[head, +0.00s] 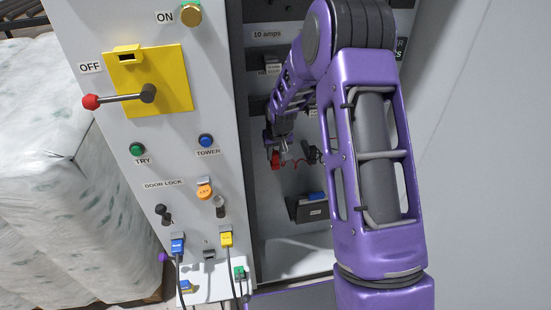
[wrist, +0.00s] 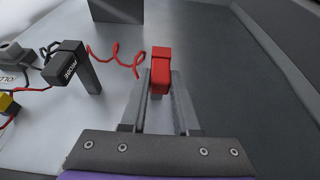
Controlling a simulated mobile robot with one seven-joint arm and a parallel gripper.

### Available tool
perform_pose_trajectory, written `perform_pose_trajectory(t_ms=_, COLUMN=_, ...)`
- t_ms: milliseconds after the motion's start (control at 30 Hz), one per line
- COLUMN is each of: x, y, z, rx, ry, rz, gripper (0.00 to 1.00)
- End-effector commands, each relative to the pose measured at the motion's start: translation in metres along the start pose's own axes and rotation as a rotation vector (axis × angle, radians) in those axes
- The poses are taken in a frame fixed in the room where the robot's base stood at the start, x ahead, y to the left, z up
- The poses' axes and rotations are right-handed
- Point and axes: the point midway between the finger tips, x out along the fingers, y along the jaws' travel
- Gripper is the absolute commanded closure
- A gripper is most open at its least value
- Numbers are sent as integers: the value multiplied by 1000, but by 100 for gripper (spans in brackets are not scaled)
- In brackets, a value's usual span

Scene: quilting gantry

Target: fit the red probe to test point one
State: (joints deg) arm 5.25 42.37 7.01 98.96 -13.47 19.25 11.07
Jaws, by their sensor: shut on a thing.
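My gripper (head: 280,147) is inside the open grey cabinet, shut on the red probe (wrist: 160,72). In the wrist view the red probe sits between the two fingertips (wrist: 159,96), with its red body standing out past them. The red probe also shows small in the head view (head: 276,160). A red coiled lead (wrist: 117,60) runs to the left of it. A black probe with a white label (wrist: 68,65) stands apart on a grey post to the left. I cannot make out which spot is test point one.
The control panel (head: 110,190) with its yellow switch plate (head: 148,80), buttons and plugged cables stands left of the cabinet opening. A dark holder with a blue item (head: 312,205) is low in the cabinet. A "10 amps" label (head: 267,34) is higher up. White wrapped bales (head: 60,190) stand far left.

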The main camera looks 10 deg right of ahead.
Motion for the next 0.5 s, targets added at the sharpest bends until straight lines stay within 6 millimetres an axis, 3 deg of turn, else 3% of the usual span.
perform_pose_trajectory(t_ms=500, x=-6, y=0, z=-2, rx=0, ry=1, rz=0, gripper=100)
